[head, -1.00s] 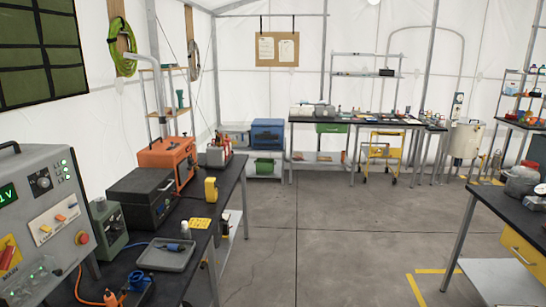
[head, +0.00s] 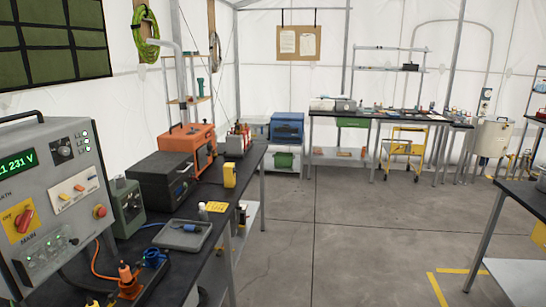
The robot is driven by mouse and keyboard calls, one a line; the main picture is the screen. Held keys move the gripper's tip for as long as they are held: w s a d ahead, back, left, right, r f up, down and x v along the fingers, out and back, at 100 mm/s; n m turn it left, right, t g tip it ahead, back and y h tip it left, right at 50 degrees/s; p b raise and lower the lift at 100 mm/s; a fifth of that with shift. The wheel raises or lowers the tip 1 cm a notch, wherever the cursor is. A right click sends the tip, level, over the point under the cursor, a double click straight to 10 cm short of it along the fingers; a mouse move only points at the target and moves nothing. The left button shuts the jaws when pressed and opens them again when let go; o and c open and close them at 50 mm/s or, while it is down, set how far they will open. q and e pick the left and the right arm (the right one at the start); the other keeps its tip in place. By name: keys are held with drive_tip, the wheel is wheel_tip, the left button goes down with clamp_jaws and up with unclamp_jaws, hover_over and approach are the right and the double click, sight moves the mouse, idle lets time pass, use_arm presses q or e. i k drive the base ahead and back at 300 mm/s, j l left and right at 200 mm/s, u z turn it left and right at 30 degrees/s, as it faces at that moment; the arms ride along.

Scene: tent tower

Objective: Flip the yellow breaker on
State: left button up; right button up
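A grey power panel (head: 62,155) stands at the left on a black bench, with a lit green display (head: 18,163) reading about 231 V. A white plate (head: 75,190) on its front carries small switches, one orange (head: 79,187) and one more yellowish (head: 66,197). Their on or off positions are too small to tell. Below left is a red rotary switch on a yellow plate (head: 20,216) marked MAIN. A red button (head: 100,211) is at the panel's right edge. Neither of my grippers is in view.
The black bench (head: 180,262) holds a grey tray (head: 183,236), a black case (head: 160,181), an orange box (head: 187,143) and orange and blue connectors (head: 130,280) near the panel. Open concrete floor (head: 320,245) lies to the right. Another table (head: 515,205) stands at the right edge.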

sight(64, 197)
drive_tip(key=u, duration=1.55)
